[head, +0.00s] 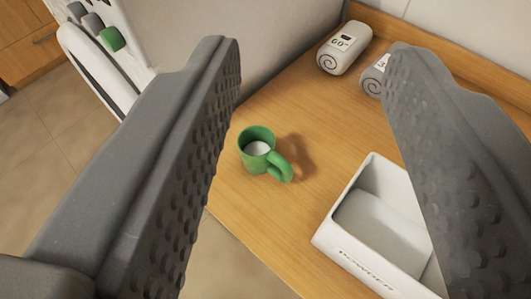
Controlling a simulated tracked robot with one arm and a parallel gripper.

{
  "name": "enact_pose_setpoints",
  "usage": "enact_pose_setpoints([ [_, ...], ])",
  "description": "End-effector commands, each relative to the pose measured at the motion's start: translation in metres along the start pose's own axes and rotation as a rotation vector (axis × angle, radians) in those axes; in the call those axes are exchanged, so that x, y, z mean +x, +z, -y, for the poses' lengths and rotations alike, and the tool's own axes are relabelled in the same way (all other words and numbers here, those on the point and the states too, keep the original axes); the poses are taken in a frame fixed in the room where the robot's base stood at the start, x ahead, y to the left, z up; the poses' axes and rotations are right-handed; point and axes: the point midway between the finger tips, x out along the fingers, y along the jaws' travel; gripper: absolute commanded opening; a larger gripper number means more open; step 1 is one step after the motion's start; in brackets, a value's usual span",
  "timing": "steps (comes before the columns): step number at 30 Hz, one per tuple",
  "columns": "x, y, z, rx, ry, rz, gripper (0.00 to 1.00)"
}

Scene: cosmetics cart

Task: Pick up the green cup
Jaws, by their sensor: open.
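The green cup (254,151) stands upright on the wooden surface near its left edge. Its handle points toward the lower right, and its inside shows a whitish bottom or content. My gripper (312,55) is open, with one dark grey studded finger at the left and the other at the right. The cup shows in the gap between the fingers, closer to the left finger, and appears farther off than the fingers. Nothing is held.
A white open box (345,205) stands right of the cup, partly behind the right finger. A white object with grey and green parts (112,39) is at upper left. Bare wood (290,100) surrounds the cup.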

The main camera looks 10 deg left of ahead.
Motion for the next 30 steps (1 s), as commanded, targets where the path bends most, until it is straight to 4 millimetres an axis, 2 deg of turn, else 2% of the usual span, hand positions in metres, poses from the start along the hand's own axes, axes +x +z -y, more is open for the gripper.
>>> enact_pose_setpoints([
  [5, 0.016, -0.005, 0.000, -0.039, -0.005, 0.050, 0.42],
  [13, 0.079, 0.000, 0.004, -0.226, -0.048, 0.282, 0.42],
  [21, 0.132, 0.024, 0.006, -0.434, -0.150, 0.529, 0.42],
  [30, 0.167, 0.058, 0.007, -0.648, -0.317, 0.789, 0.42],
])
